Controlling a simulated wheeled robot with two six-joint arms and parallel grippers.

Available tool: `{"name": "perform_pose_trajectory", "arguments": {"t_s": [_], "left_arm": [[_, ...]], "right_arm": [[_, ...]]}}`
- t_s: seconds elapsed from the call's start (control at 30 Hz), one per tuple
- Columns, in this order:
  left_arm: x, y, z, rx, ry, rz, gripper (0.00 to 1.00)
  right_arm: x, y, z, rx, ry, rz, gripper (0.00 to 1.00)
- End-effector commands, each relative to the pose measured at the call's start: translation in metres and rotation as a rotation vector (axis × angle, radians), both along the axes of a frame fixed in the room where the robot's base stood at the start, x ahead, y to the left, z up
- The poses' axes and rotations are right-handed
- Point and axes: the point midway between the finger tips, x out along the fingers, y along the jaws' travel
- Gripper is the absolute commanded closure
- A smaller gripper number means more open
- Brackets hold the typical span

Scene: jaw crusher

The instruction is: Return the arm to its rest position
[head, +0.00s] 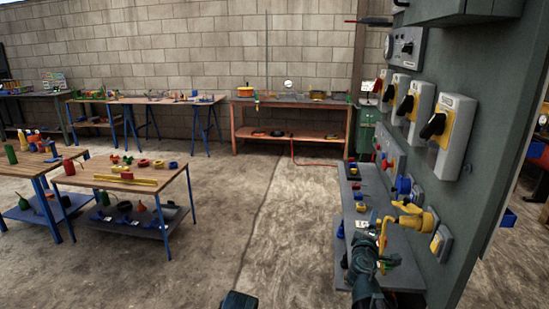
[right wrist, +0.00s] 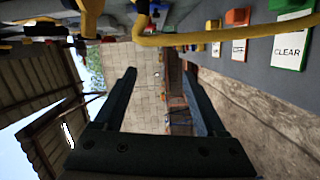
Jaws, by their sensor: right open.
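My right arm comes up from the bottom in the head view, with its gripper (head: 383,250) over the grey shelf beside the control panel. In the right wrist view the two dark fingers of this gripper (right wrist: 157,78) stand wide apart with nothing between them. A yellow handle-like part (head: 412,218) on the panel is just above and beside the gripper in the head view; I cannot tell whether they touch. A small dark part at the bottom edge of the head view may be mine; no left gripper fingers show.
The tall grey panel (head: 485,190) with black rotary switches (head: 436,126) stands close on the right. The grey shelf (head: 370,205) below holds small items. A wooden table (head: 120,178) is at left, benches (head: 290,118) line the wall. The middle floor (head: 270,220) is clear.

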Motion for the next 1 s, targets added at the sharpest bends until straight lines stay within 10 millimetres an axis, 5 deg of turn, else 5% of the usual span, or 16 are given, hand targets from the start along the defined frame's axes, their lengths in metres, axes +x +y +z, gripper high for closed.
{"name": "perform_pose_trajectory", "arguments": {"t_s": [0.17,0.3,0.5,0.83,1.0], "left_arm": [[0.0,0.0,0.0,0.0,0.0,0.0,1.0],[0.0,0.0,0.0,0.0,0.0,0.0,1.0],[0.0,0.0,0.0,0.0,0.0,0.0,1.0],[0.0,0.0,0.0,0.0,0.0,0.0,1.0],[0.0,0.0,0.04,0.0,0.0,0.0,1.0]], "right_arm": [[-0.042,0.054,-0.062,0.386,0.096,-0.203,0.27],[-0.093,0.116,-0.126,0.654,0.302,-0.343,0.27],[-0.17,0.201,-0.182,0.869,0.63,-0.461,0.27],[-0.276,0.293,-0.208,0.984,1.066,-0.539,0.27],[-0.278,0.295,-0.167,0.989,1.079,-0.545,0.27]]}}
